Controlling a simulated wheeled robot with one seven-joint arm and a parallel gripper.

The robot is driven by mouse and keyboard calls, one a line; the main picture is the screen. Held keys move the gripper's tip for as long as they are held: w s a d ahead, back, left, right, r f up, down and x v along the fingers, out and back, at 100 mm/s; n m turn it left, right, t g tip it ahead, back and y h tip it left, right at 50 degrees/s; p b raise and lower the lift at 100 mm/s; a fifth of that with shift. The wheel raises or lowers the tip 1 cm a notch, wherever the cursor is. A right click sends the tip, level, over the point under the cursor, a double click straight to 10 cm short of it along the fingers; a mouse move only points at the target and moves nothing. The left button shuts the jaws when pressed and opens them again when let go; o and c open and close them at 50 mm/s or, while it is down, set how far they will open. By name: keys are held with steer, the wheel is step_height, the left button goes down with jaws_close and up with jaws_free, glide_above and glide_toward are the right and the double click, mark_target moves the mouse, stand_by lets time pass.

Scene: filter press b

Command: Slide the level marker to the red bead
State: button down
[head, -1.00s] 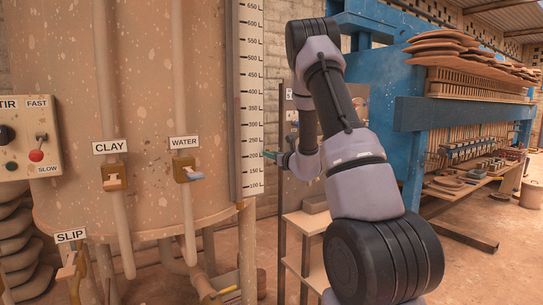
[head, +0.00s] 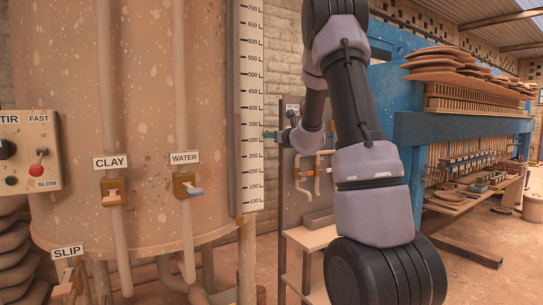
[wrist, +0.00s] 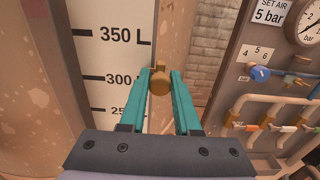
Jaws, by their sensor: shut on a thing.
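The level marker shows as a brass knob (wrist: 159,84) in the wrist view, beside the white litre scale (wrist: 112,60) at about the 300 mark. My gripper (wrist: 160,80) has its teal fingers shut on the knob, one on each side. In the head view my gripper (head: 271,135) is at the right edge of the tall scale (head: 251,100), near its 300 mark. The knob itself cannot be made out there. I see no red bead on the visible stretch of the scale in either view.
Right of the scale stands a panel with pipes and small valves (wrist: 262,73) and a gauge (wrist: 308,28). The clay tank (head: 140,60), with CLAY and WATER valves, is on the left. A blue press stands behind my arm.

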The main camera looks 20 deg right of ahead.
step_height(320, 180, up, 7)
steer(key=shift+f, duration=0.15)
steer(key=c, duration=0.6)
jaws_free()
steer(key=shift+s, duration=0.1)
steer(key=s, duration=0.3)
steer(key=s+d, duration=0.1)
steer(key=s, duration=0.3)
steer(key=s+d, duration=0.1)
steer(key=s, duration=0.2)
steer(key=shift+s, duration=0.2)
